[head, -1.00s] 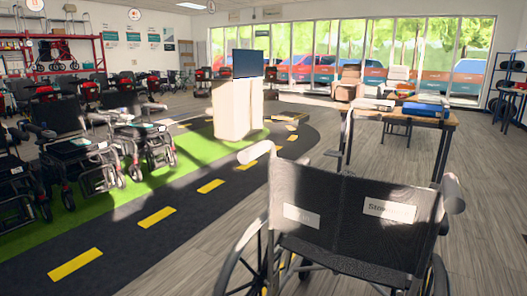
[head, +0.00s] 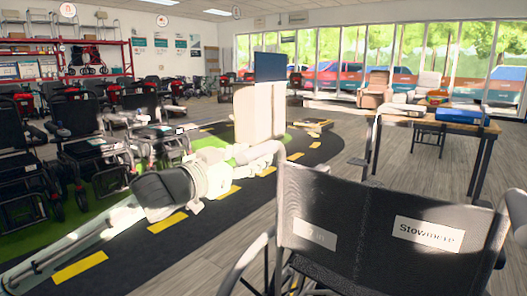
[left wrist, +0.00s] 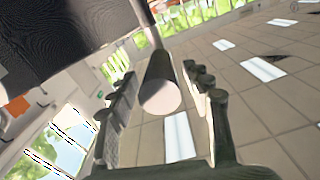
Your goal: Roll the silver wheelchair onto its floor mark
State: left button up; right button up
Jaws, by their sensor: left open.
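The silver wheelchair (head: 365,225) stands at the lower right of the head view, its back towards me. It has a black backrest with two white labels, one reading "Stowmere". Its right push grip (head: 515,205) is at the right edge. My left arm reaches in from the left, and my left gripper (head: 250,156) is at the left push grip. In the left wrist view, that pale grey grip (left wrist: 160,95) lies between the open fingers of my left gripper (left wrist: 160,68), not visibly clamped. My right gripper is not in view. I see no floor mark that I can identify.
A black track with yellow dashes (head: 228,192) runs left of the wheelchair. A white kiosk (head: 258,112) stands beyond it. Black wheelchairs (head: 90,150) line the left. A wooden table (head: 455,126) stands behind right. Grey floor between track and table is clear.

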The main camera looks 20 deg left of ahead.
aim_at(262, 152)
pick_arm(q)
jog(key=shift+x, duration=2.1)
grip_shut()
